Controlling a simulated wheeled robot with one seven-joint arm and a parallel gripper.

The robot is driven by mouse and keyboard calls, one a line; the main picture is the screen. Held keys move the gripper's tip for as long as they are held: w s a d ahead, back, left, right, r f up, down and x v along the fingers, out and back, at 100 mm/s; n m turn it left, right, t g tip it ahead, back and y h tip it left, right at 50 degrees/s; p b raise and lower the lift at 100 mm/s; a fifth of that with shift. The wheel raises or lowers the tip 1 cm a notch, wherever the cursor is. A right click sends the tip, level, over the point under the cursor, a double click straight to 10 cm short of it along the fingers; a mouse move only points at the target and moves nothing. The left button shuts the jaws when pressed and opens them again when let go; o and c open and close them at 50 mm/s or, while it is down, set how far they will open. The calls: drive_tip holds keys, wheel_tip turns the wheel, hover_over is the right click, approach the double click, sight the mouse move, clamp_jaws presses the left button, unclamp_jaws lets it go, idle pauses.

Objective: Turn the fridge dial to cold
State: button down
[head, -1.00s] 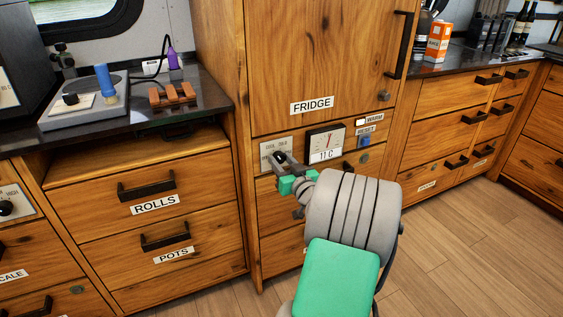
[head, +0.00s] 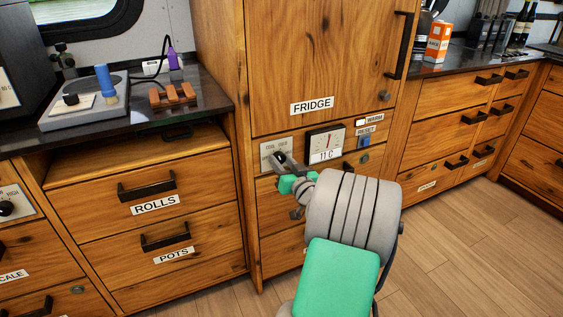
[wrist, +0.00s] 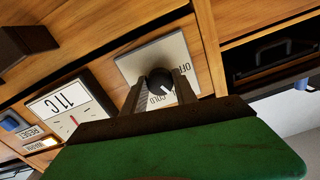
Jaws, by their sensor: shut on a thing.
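The fridge dial (wrist: 159,79) is a round black knob with a white mark, on a pale plate (wrist: 150,58) below the fridge door. In the wrist view its white mark points down and slightly right, near the word COLD; OFF shows at the right. My gripper (wrist: 158,84) is shut on the dial, one finger on each side. In the head view my gripper (head: 281,159) reaches the plate (head: 270,148) and mostly hides the knob. The gauge (head: 325,143) right of the dial reads 11 C; it also shows in the wrist view (wrist: 72,108).
A blue reset button (head: 364,142) and a warm lamp (head: 361,122) sit right of the gauge. The fridge door (head: 315,55) is shut above. Drawers with black handles (head: 147,186) stand to the left. The wooden floor at the right is clear.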

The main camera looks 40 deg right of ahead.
drive_tip(key=m+p, duration=0.1)
drive_tip(key=m, duration=0.4)
drive_tip(key=shift+r, duration=0.1)
drive_tip(key=m+p, duration=0.2)
drive_tip(key=m, duration=0.3)
drive_tip(key=shift+m+p, duration=0.35)
drive_tip(key=shift+m, duration=0.05)
drive_tip(key=c, duration=1)
unclamp_jaws()
drive_tip(key=shift+o, duration=0.2)
drive_tip(key=v, duration=0.7)
drive_tip(key=shift+s+a, duration=0.2)
drive_tip(key=shift+s, duration=0.2)
